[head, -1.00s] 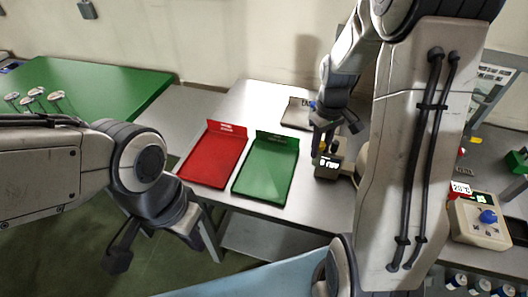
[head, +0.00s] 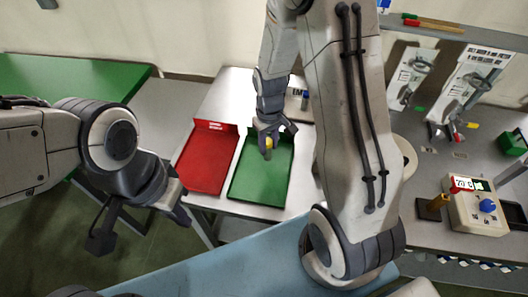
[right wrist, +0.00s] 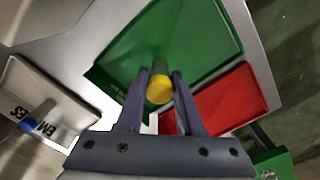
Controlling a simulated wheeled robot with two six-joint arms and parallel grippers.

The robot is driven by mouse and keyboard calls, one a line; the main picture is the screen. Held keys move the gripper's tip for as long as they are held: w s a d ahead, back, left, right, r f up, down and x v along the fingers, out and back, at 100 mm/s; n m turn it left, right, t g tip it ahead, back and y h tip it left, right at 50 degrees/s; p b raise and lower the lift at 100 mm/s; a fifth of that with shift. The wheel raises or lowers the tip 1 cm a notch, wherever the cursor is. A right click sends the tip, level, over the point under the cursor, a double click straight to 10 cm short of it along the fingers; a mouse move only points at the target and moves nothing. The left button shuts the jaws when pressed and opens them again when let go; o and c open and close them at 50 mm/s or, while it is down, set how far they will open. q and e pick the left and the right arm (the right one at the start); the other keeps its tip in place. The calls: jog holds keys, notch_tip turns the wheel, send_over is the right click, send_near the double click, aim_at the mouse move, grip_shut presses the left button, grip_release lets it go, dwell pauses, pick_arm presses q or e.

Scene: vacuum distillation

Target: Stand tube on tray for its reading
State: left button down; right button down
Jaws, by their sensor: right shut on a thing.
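My right gripper (head: 268,138) is shut on a tube with a yellow cap (head: 268,144), over the green tray (head: 262,185). In the right wrist view the yellow cap (right wrist: 160,88) sits between the two fingers (right wrist: 158,98), with a darker body beyond it and the green tray (right wrist: 205,50) behind. I cannot tell whether the tube's lower end touches the tray. The red tray (head: 205,165) lies beside the green one, empty; it also shows in the right wrist view (right wrist: 235,100). My left gripper (head: 138,225) is open and empty, left of the table.
A pale labelled tray (head: 297,108) with a blue-capped item stands behind; it also shows in the right wrist view (right wrist: 55,100). A green table (head: 70,80) is at left.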

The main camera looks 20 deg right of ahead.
jog(key=f, duration=0.1)
jog(key=a+f, duration=0.1)
jog(key=f+p, duration=0.1)
jog(key=f, duration=0.1)
jog(key=shift+a, duration=0.3)
jog(key=shift+f, duration=0.5)
jog(key=shift+f, duration=0.1)
jog(key=c, duration=0.5)
grip_release()
jog(key=shift+c, duration=0.2)
